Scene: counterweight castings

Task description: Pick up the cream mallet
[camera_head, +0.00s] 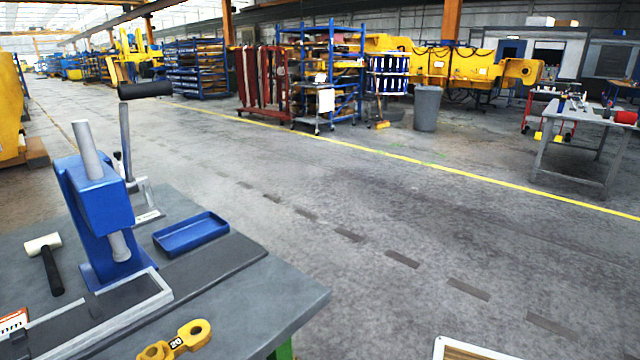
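The cream mallet (43,245) lies on the grey workbench (290,290) at the lower left of the head view. Its head is cream and its black handle points toward the near side of the bench. It lies to the left of a blue press, apart from it. My gripper is not in view.
The blue arbor press (97,205) stands upright beside the mallet, its black-gripped lever raised. A blue tray (190,233) lies right of it. A yellow casting (175,341) lies at the near edge. Open floor (400,230) extends right of the bench.

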